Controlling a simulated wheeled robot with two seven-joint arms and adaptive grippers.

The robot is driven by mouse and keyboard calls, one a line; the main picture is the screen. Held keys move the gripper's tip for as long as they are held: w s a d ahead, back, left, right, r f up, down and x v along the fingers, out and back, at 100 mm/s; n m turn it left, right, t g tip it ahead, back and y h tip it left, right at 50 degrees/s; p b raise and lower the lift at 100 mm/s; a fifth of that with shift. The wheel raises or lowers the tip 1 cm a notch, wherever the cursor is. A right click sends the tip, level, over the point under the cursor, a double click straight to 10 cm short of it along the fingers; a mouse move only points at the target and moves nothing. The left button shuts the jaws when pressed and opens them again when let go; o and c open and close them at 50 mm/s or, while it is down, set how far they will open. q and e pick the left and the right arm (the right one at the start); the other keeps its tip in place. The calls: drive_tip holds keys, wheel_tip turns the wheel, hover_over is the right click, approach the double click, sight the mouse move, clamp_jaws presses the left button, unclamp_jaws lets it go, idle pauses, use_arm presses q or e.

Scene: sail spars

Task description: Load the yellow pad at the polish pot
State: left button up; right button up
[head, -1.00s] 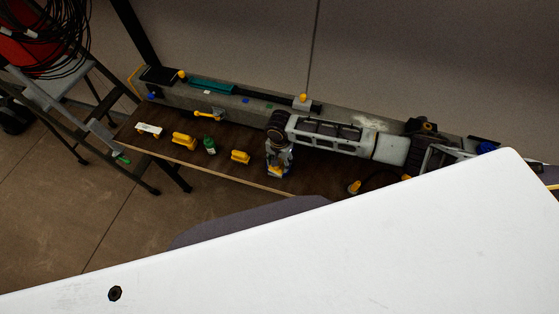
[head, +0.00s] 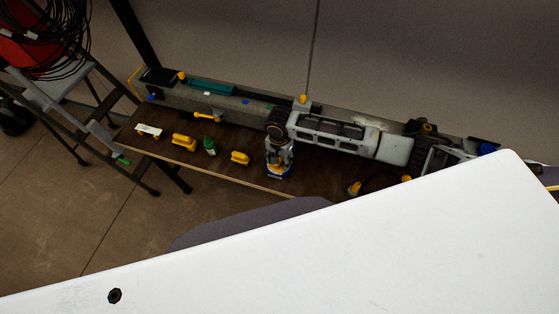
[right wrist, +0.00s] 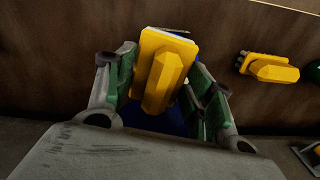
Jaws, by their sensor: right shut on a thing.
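My right gripper (head: 279,158) hangs over the front of the brown bench and is shut on the yellow pad (head: 281,170). In the right wrist view the yellow pad (right wrist: 163,72), with a white layer along its far edge, sits between the green-lined fingers of the gripper (right wrist: 166,88). A blue polish pot (head: 279,176) is right at the pad, under the gripper. In the right wrist view part of the blue pot (right wrist: 170,122) shows behind the pad. Whether pad and pot touch is hidden. My left gripper is not in view.
On the bench left of my gripper stand a yellow brush-like block (head: 240,157), a green bottle (head: 210,146), another yellow block (head: 184,142) and a white tool (head: 149,130). A long grey beam (head: 235,103) runs behind. A white panel (head: 330,245) covers the foreground.

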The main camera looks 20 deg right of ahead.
drive_tip(key=shift+r, duration=2.2)
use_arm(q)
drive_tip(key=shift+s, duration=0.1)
use_arm(e)
drive_tip(key=shift+s, duration=0.1)
